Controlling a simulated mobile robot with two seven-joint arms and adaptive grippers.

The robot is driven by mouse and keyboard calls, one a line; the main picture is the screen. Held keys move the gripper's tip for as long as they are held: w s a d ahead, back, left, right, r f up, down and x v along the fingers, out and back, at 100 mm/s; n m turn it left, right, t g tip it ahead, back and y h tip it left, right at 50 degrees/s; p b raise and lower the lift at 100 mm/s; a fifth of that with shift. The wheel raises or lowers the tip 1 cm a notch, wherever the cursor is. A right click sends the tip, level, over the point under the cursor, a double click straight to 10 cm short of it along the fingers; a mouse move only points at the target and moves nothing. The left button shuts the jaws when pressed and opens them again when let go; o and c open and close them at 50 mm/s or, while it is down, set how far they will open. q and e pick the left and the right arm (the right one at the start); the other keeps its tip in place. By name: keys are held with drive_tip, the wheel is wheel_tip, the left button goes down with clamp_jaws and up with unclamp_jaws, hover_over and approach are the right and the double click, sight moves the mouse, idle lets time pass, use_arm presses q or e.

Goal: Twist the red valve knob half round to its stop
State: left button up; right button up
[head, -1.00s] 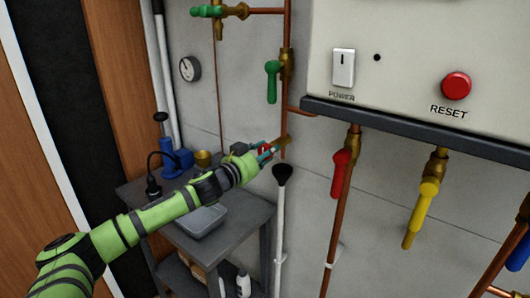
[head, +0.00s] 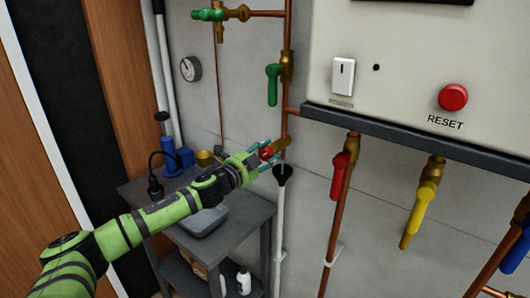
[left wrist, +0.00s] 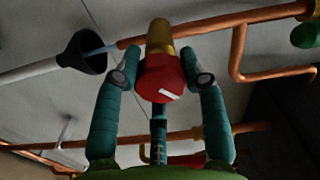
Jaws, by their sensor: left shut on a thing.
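The red valve knob (head: 267,153) sits on a brass fitting near the lower end of a copper pipe. In the left wrist view the knob (left wrist: 161,78) shows a short white mark on its face. My left gripper (head: 270,155) is at the knob, one teal finger on each side, and is shut on it; the fingers also flank it in the left wrist view (left wrist: 161,80). A thin bluish stream (left wrist: 100,49) runs between the pipe's end and the black funnel (left wrist: 82,52). My right gripper is not in view.
The black funnel (head: 283,174) tops a white pipe just below the knob. A grey cart (head: 255,219) stands below my left arm. A green lever (head: 272,84) hangs above, and a red-handled valve (head: 339,176) hangs to the right under the white boiler (head: 410,60).

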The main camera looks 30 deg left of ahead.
use_arm(q)
drive_tip(key=m, duration=0.3)
drive_tip(key=m+p, duration=0.1)
drive_tip(key=m, duration=0.2)
drive_tip(key=shift+d+r, duration=0.15)
drive_tip(key=shift+m, duration=1)
drive_tip(key=shift+f, duration=0.3)
drive_tip(key=o, duration=1.1)
drive_tip(key=shift+o, duration=0.3)
drive_tip(key=shift+d, duration=0.15)
drive_tip(key=shift+r, duration=0.1)
